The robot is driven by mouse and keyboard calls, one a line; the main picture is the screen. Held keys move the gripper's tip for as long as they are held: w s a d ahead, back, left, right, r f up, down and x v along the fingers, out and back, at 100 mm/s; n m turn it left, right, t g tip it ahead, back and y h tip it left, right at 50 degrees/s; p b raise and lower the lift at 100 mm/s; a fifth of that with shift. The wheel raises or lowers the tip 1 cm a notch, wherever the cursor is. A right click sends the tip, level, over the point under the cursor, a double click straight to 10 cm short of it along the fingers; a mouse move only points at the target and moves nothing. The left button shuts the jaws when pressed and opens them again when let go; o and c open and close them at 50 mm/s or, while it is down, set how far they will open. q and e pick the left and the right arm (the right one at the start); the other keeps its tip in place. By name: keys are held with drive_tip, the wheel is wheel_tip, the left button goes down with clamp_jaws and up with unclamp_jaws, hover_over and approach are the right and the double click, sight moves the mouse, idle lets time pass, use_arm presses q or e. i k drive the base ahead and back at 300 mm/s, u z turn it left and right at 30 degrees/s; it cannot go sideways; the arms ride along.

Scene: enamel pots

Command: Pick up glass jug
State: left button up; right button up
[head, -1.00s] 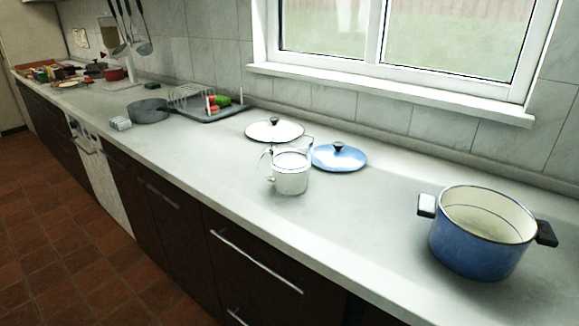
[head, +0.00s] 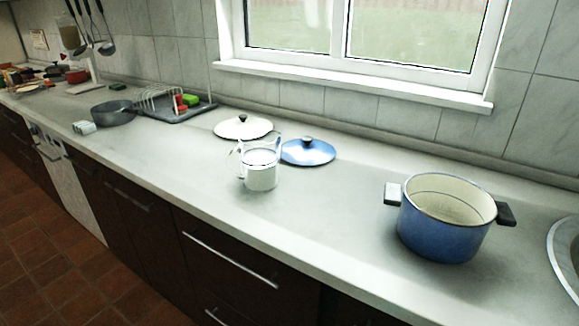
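The glass jug (head: 261,152) stands upright on the counter, near the middle of the head view. It is clear and hard to make out. A white enamel pot or mug (head: 261,177) shows at the same spot, and I cannot tell whether it stands in front of the jug, inside it or is seen through it. A handle-like shape sticks out on the left side. Neither of my grippers is in view.
A white lid (head: 243,127) and a blue lid (head: 308,152) lie just behind the jug. A blue pot (head: 446,218) stands to the right, near a sink edge (head: 567,250). A grey pan (head: 114,113) and a dish rack (head: 172,106) are to the left. Counter in front of the jug is clear.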

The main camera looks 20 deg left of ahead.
sight(259, 150)
drive_tip(key=z, duration=2.95)
drive_tip(key=k, duration=2.55)
drive_tip(key=u, duration=1.55)
